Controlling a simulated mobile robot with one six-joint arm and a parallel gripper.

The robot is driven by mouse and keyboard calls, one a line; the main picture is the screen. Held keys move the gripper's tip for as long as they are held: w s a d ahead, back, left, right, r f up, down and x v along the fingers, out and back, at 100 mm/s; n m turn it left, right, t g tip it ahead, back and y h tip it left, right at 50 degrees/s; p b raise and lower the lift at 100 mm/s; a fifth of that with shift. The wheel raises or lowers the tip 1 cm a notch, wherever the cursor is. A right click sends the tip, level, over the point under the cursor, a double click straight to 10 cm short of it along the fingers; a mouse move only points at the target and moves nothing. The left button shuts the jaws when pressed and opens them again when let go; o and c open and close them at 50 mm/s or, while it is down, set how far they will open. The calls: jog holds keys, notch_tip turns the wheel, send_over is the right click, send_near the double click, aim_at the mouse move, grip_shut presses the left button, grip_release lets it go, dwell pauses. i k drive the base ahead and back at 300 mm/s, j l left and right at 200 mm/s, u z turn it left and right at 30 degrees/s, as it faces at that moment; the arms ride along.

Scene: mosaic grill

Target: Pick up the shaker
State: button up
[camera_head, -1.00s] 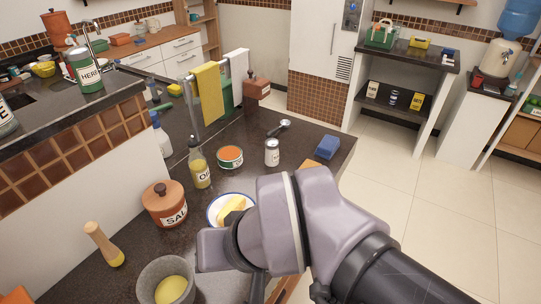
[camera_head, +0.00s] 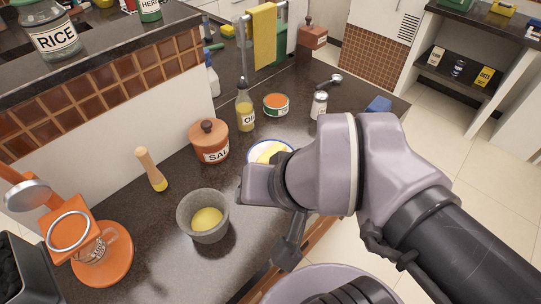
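The likely shaker (camera_head: 318,105) is a small pale cylinder with a grey top and a printed label. It stands upright on the dark counter (camera_head: 290,125), beyond my arm, and nothing holds it. My arm's grey wrist covers the middle and right of the view. My gripper (camera_head: 287,252) shows only in part as dark pieces below the wrist, near the counter's front edge. It is well apart from the shaker, and its fingertips are not clear.
My wrist partly hides a plate (camera_head: 255,155).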

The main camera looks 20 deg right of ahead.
aim_at(320, 98)
jog(key=l+z, duration=0.15)
jog(key=z, duration=0.25)
jog(key=i+z, duration=0.15)
jog(key=z, duration=0.25)
jog(key=i+l+z, duration=0.1)
jog(key=z, duration=0.3)
jog(key=i+l+z, duration=0.1)
jog(key=z, duration=0.3)
